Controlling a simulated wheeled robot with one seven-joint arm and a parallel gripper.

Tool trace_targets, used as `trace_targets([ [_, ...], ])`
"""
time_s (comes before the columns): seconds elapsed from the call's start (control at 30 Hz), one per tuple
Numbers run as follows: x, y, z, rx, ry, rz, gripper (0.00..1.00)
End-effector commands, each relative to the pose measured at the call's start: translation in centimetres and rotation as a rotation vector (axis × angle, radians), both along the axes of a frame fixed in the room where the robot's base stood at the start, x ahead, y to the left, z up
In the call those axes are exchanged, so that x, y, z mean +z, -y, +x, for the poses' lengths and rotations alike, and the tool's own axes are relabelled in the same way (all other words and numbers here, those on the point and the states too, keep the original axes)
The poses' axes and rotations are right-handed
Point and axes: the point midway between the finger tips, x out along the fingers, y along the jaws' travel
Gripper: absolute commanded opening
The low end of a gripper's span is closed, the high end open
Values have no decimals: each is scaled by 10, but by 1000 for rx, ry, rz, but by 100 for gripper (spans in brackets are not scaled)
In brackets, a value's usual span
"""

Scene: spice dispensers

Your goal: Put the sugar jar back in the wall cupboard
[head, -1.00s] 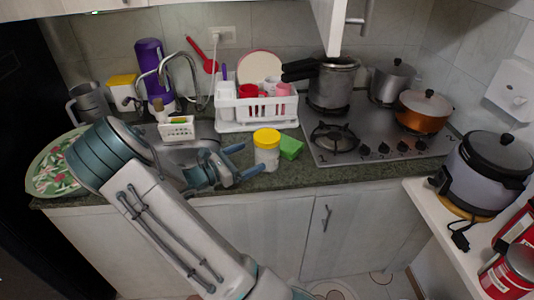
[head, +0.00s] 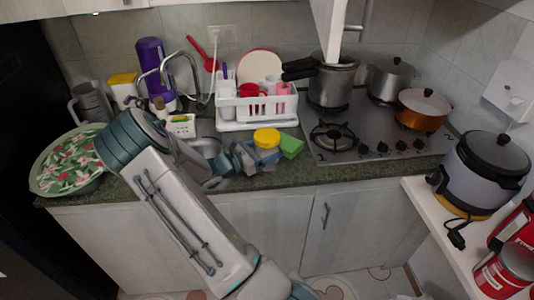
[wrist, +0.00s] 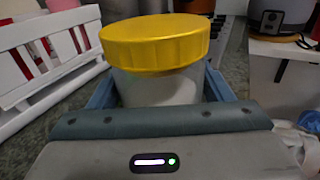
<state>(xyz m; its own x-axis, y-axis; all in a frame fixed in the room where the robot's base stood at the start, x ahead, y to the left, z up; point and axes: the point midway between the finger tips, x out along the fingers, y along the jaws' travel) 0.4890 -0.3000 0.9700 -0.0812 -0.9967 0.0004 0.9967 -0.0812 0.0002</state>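The sugar jar (head: 267,140), a clear jar with whitish contents and a yellow lid, stands upright on the counter. It fills the middle of the wrist view (wrist: 160,88). My gripper (head: 262,160) is low at the jar, with its blue fingers on either side of it. The fingers look open around the jar; I cannot see a firm grip, and the fingertips are hidden behind the jar in the wrist view. Of the wall cupboard, a white door (head: 327,30) with a handle shows standing open at the top; its inside is out of view.
A green sponge (head: 291,146) lies just right of the jar. A white dish rack (head: 257,110) with cups stands behind it. The stove (head: 370,140) with pots is at right. A sink, tap and a floral plate (head: 68,163) are at left.

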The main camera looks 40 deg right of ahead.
Motion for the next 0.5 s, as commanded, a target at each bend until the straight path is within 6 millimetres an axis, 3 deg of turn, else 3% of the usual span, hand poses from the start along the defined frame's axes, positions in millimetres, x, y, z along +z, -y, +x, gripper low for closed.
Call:
trace_targets([
  [0.03,0,0,0,0,0,0,58],
  [0.17,1,0,0,-1,1,-2,22],
  [0.5,4,0,0,-1,2,-2,21],
])
